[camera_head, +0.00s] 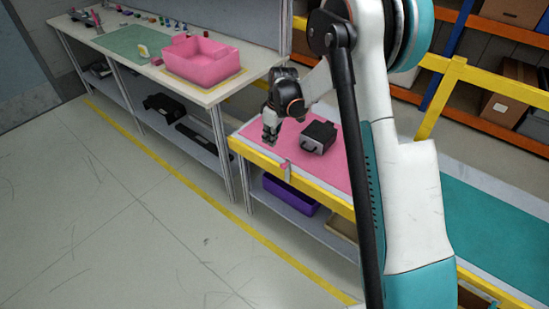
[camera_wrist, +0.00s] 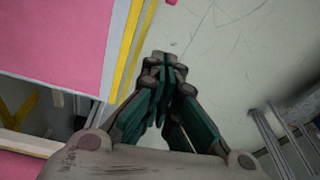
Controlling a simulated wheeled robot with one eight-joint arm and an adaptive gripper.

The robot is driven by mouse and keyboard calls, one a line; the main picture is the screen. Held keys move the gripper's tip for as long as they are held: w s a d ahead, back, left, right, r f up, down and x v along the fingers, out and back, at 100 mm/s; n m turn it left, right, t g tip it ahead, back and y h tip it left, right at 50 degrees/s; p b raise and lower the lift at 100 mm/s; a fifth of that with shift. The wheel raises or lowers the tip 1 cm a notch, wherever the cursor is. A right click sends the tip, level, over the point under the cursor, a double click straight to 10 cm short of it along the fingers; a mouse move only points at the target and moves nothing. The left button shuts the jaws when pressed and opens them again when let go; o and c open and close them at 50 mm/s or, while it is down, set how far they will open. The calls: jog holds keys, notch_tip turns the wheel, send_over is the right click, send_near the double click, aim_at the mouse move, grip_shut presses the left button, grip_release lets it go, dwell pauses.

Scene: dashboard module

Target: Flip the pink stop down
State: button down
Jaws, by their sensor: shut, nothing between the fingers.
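The pink stop (camera_head: 284,166) is a small pink piece at a grey bracket on the yellow front rail of the pink-topped table. Whether it is up or down is too small to tell. A bit of pink (camera_wrist: 172,2) at the top edge of the wrist view may be the same stop. My gripper (camera_head: 269,138) points down near the table's front left corner, to the left of and beyond the stop, apart from it. In the wrist view its fingertips (camera_wrist: 165,60) are together, empty, over the floor just outside the yellow rail.
A black and grey module (camera_head: 318,137) stands on the pink tabletop (camera_head: 342,172) right of my gripper. A workbench (camera_head: 215,94) with a pink bin (camera_head: 202,62) stands at the back left. A purple crate (camera_head: 290,194) lies on the shelf below. The floor in front is clear.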

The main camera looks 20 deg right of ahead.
notch_tip(320, 180, down, 9)
jog(key=s+d+b, duration=0.1)
jog(key=b, duration=0.4)
jog(key=shift+s+d, duration=0.2)
jog(key=shift+s, duration=0.2)
